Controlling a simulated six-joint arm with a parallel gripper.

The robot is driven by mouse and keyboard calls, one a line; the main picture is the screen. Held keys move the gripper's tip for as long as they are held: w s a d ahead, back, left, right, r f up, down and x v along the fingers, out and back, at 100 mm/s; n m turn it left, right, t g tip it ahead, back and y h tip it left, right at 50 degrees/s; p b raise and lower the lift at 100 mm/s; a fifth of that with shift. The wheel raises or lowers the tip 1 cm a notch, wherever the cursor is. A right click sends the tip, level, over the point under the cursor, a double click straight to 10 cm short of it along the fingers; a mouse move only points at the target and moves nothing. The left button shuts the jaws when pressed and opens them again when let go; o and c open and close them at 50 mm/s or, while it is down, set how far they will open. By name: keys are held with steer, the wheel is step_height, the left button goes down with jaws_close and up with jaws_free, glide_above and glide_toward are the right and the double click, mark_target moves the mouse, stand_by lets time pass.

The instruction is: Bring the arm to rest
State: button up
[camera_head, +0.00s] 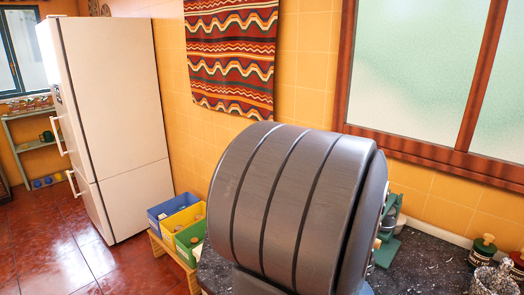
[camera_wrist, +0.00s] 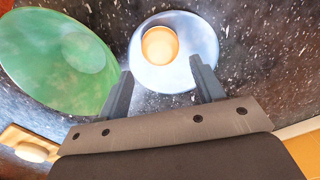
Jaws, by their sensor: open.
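My gripper (camera_wrist: 160,70) shows in the wrist view, its two grey fingers apart with nothing held between them. Past the fingertips is a pale blue-white round dish (camera_wrist: 145,72) with a small orange-tan round thing (camera_wrist: 160,45) at its middle. The fingers overlap the dish's lower edge in the picture; I cannot tell how far above it they are. In the head view my gripper does not show, and a large grey ribbed body close to the camera hides much of the counter.
A green round dish (camera_wrist: 50,75) lies left of the fingers on the dark speckled counter (camera_wrist: 270,60). In the head view are blue, yellow (camera_head: 184,218) and green bins, a white fridge (camera_head: 118,110), a green stand (camera_head: 388,240) and dark jars (camera_head: 483,250) at the right.

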step_height(320, 180, down, 7)
step_height(320, 180, up, 2)
steer(key=shift+r, duration=0.95)
